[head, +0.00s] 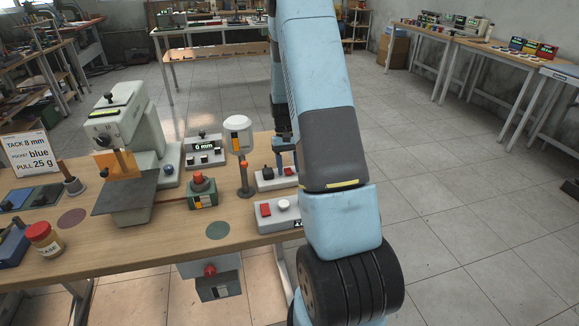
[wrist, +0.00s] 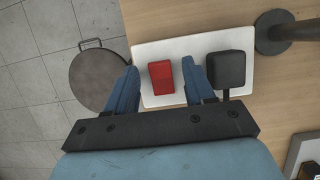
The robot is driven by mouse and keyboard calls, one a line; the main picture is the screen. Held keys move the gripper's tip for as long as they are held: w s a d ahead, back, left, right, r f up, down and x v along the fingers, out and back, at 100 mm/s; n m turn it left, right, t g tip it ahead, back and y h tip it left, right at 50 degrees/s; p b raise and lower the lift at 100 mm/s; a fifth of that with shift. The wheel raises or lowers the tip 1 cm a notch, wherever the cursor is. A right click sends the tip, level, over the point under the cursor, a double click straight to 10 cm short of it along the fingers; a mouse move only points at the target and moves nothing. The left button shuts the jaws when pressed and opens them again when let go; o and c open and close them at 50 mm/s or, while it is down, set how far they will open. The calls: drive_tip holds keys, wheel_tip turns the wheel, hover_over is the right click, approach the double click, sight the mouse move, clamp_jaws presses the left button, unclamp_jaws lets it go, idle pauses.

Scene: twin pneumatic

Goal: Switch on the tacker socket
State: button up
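The socket (wrist: 215,47) is a white plate near the table edge, with a red rocker switch (wrist: 161,77) and a black plug (wrist: 226,69) on it. In the head view the socket (head: 264,186) stands at the table's right side, partly hidden by my arm; its plug (head: 267,172) is at left and the red switch (head: 289,171) at right. My gripper (wrist: 160,68) is open and empty. Its blue fingers show either side of the switch in the wrist view; the height gap is unclear. I cannot tell the rocker's position.
A second white box (head: 281,220) with a red switch and white knob stands at the front edge. The tacker machine (head: 130,125) is further left.

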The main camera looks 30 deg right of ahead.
drive_tip(key=shift+r, duration=0.15)
drive_tip(key=v, duration=1.3)
drive_tip(key=shift+r, duration=0.2)
drive_tip(key=shift+w, duration=0.15)
